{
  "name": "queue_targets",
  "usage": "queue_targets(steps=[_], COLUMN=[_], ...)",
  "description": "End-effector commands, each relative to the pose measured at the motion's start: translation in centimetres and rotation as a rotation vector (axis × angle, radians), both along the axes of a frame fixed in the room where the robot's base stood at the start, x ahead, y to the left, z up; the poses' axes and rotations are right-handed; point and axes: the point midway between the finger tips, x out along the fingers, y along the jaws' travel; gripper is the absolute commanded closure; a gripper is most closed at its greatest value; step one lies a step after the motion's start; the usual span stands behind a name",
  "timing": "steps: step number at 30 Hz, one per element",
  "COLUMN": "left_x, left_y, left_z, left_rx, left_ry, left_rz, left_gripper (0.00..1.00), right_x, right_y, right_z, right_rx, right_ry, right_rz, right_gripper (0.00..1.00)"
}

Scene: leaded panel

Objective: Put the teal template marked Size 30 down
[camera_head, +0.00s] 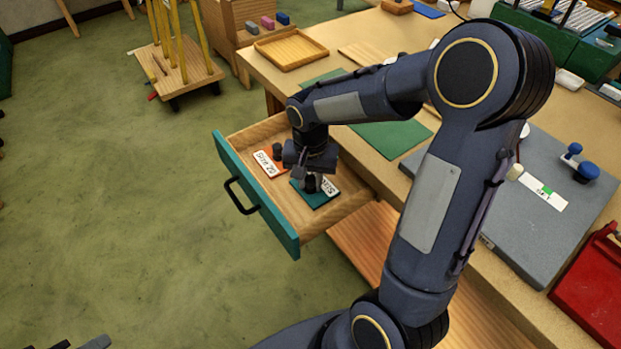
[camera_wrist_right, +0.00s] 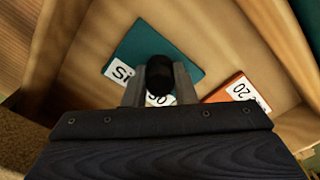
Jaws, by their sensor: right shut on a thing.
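The teal template (camera_head: 319,198) is inside the open drawer (camera_head: 262,210), with a black knob and a white label partly hidden by my gripper. In the wrist view the teal template (camera_wrist_right: 180,48) lies flat, its label partly covered. My right gripper (camera_head: 312,175) points down from above, its fingers shut on the template's black knob (camera_wrist_right: 160,74). I cannot tell whether the template touches the drawer floor. An orange template (camera_head: 268,163) labelled Size 20 lies beside it, also with a black knob. Dark parts at the bottom left edge may be my left gripper; its jaws are not clear.
The drawer has a teal front with a black handle (camera_head: 237,196). The bench above holds a green mat (camera_head: 392,136), a wooden tray (camera_head: 290,50), a grey board (camera_head: 535,225) with blue-handled tools and a red box (camera_head: 595,290). The green floor left of the drawer is clear.

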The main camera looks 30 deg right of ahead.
Motion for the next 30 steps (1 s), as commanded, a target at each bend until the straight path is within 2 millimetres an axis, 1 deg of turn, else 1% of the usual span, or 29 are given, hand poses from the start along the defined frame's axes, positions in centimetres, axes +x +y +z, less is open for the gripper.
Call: queue_targets(steps=[1,5,13,17,20,27,30], left_x=[0.0,0.0,0.0,0.0,0.0,0.0,0.0], left_y=[0.0,0.0,0.0,0.0,0.0,0.0,0.0], left_z=[-0.1,0.0,0.0,0.4,0.6,1.4,1.7], left_rx=[0.000,0.000,0.000,0.000,0.000,0.000,0.000], left_ry=[0.000,0.000,0.000,0.000,0.000,0.000,0.000], left_rz=[0.000,0.000,0.000,0.000,0.000,0.000,0.000], left_gripper=[0.64,0.64,0.64,0.64,0.64,0.64,0.64], right_x=[0.0,0.0,0.0,0.0,0.1,0.1,0.1], right_y=[0.0,0.0,0.0,0.0,0.0,0.0,0.0], right_z=[-0.1,-0.1,0.0,0.9,2.5,7.8,9.7], right_rx=[0.000,0.000,0.000,-0.001,-0.001,0.000,0.000], right_ry=[0.000,0.000,0.000,-0.002,-0.006,-0.006,-0.004], right_rz=[0.000,0.000,0.000,0.000,0.000,0.000,0.001], right_gripper=[0.72,0.55,0.54,0.54,0.54,0.54,0.54])
